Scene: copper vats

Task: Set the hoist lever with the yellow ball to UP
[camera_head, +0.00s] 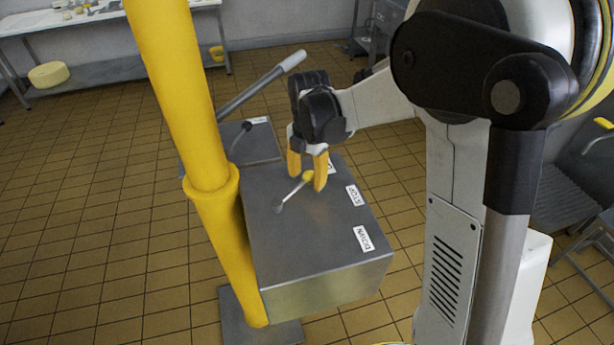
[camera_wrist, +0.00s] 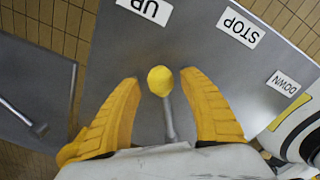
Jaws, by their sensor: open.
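The hoist lever is a thin grey rod with a yellow ball (camera_head: 308,176) on its end, rising from the top of a grey metal box (camera_head: 300,250). The ball also shows in the wrist view (camera_wrist: 160,81). The rod leans toward the UP label (camera_wrist: 150,10), and the ball appears in line with that label. My gripper (camera_head: 307,172) is open, its yellow fingers on either side of the ball. In the wrist view a gap shows between the ball and each finger. In the head view the fingers partly hide the UP label.
STOP (camera_head: 354,195) and DOWN (camera_head: 363,238) labels lie along the box's right side. A thick yellow post (camera_head: 190,130) stands close on the left. Behind is a second grey box (camera_head: 255,147) with a long grey-handled lever (camera_head: 291,62). Tiled floor is open at left.

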